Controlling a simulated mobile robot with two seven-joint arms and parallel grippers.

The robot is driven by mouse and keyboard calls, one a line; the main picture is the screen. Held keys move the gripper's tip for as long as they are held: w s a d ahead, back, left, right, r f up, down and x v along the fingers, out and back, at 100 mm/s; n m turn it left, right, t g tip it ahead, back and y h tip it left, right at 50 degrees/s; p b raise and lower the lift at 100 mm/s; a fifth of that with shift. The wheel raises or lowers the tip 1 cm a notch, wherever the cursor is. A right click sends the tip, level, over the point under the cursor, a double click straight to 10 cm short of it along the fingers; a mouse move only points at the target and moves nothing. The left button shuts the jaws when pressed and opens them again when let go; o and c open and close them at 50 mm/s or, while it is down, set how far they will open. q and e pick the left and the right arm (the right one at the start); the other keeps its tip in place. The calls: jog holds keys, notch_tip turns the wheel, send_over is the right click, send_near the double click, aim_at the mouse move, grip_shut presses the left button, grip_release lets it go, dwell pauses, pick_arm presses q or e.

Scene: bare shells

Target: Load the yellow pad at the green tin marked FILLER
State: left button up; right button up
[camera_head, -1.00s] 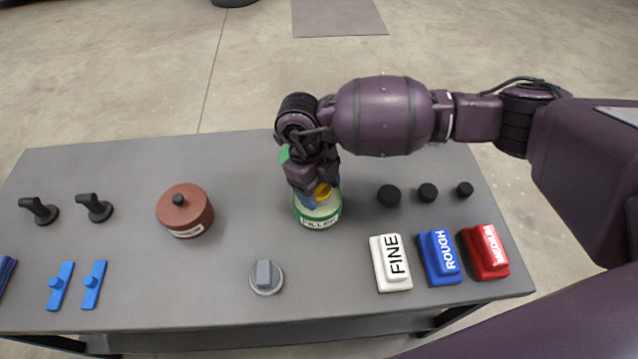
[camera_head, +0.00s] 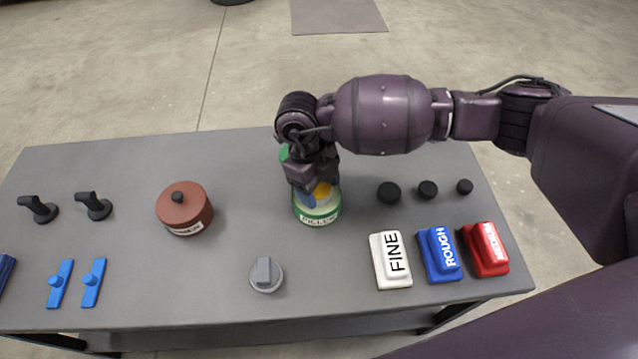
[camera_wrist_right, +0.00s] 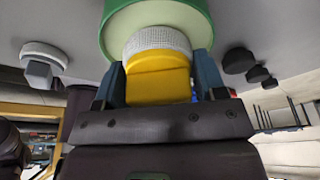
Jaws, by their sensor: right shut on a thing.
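The green tin (camera_head: 319,218) marked FILLER stands on the table below my right gripper (camera_head: 318,190). Its pale inside shows at the open top. My right gripper is shut on the yellow pad (camera_head: 323,191), pointing down. In the right wrist view, the yellow pad (camera_wrist_right: 158,78) sits between the two blue fingers (camera_wrist_right: 160,80), its pale grey face toward the green tin (camera_wrist_right: 203,18). The pad is at the tin's mouth; I cannot tell whether it touches the filler. My left gripper is not in view.
A brown lidded tin (camera_head: 184,209) stands left of the green tin. A grey knobbed pad (camera_head: 266,275) lies in front. White FINE (camera_head: 391,262), blue ROUGH (camera_head: 440,256) and red (camera_head: 485,250) blocks are at right, with black round knobs (camera_head: 389,194) behind them. Blue and black tools are at left.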

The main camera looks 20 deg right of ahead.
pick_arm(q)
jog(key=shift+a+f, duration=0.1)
pick_arm(e)
jog(key=shift+f, duration=0.3)
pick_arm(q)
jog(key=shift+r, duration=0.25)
pick_arm(e)
jog(key=shift+f, duration=0.15)
dwell(1.8)
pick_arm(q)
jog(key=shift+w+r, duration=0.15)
pick_arm(e)
jog(key=shift+r+p, duration=0.4)
jog(key=shift+r, duration=0.3)
jog(key=shift+r+p, duration=1.55)
jog(key=shift+r, duration=1.45)
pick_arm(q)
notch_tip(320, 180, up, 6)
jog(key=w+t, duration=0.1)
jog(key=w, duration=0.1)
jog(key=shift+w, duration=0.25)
pick_arm(e)
jog(key=shift+f, duration=0.1)
